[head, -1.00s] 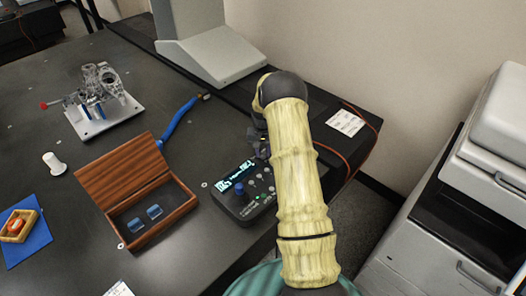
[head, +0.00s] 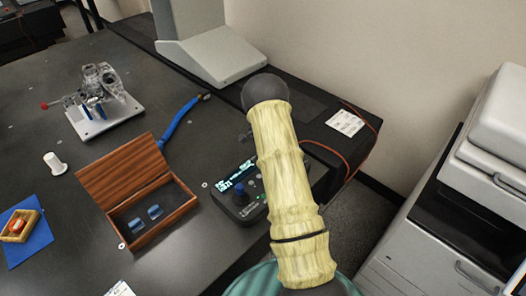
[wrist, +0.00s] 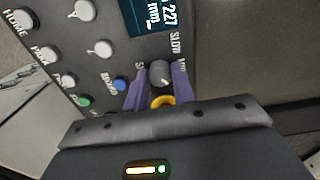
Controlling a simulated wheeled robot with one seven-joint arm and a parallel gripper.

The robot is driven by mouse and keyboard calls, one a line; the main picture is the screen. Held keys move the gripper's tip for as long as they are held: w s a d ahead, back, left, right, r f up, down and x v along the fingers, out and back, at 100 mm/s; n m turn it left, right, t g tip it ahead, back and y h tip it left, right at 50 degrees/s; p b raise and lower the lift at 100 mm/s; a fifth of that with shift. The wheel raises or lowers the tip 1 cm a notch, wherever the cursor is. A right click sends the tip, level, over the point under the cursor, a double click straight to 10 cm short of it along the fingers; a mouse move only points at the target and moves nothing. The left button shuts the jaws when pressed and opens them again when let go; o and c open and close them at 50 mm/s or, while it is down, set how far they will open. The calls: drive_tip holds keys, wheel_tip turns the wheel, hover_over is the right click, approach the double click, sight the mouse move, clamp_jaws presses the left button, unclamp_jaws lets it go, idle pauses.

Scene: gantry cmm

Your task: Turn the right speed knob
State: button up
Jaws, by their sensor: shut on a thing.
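The control box (head: 226,207) with a lit display and a blue joystick knob sits near the table's right edge in the head view. Its panel (wrist: 62,20) fills the upper left of the wrist view, with the display, white buttons, and a blue and a green button. A dark round speed knob (wrist: 160,72) with a pale mark stands beside the "SLOW" label. My gripper (wrist: 160,80) has its purple fingers shut on this knob, one on each side. A yellow-orange ring (wrist: 163,101) shows between the fingers, partly hidden. My arm hides the gripper and the box's right side in the head view.
An open wooden case (head: 190,206) with blue blocks lies left of the box. A blue-handled tool (head: 178,121) lies behind it. A clear part on a white fixture plate (head: 88,125) stands further left. An orange cable (head: 345,165) runs at the right edge.

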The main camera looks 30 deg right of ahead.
drive_tip(key=shift+w, duration=0.1)
idle(0.3)
drive_tip(key=o, duration=1)
wheel_tip(320, 180, up, 17)
drive_tip(key=shift+r+b, duration=0.2)
drive_tip(key=shift+b, duration=0.15)
drive_tip(key=s+a+r+n+t+p, duration=0.1)
drive_tip(key=s+a+r+n+p, duration=0.1)
drive_tip(key=s+a, duration=0.4)
drive_tip(key=s+a+r+n+p, duration=0.3)
drive_tip(key=s+a+n, duration=0.3)
drive_tip(key=s, duration=0.6)
drive_tip(key=s+a+r+n+t+p, duration=0.1)
drive_tip(key=s+a+r+n, duration=0.3)
drive_tip(key=s, duration=0.5)
drive_tip(key=shift+s+a+r+n+t+p, duration=0.1)
drive_tip(key=shift+a+n+t+p, duration=0.05)
drive_tip(key=shift+a+n+p, duration=0.3)
drive_tip(key=shift+s+a+n+t+p, duration=0.1)
drive_tip(key=shift+a+n+t+p, duration=0.1)
drive_tip(key=shift+a+n, duration=0.25)
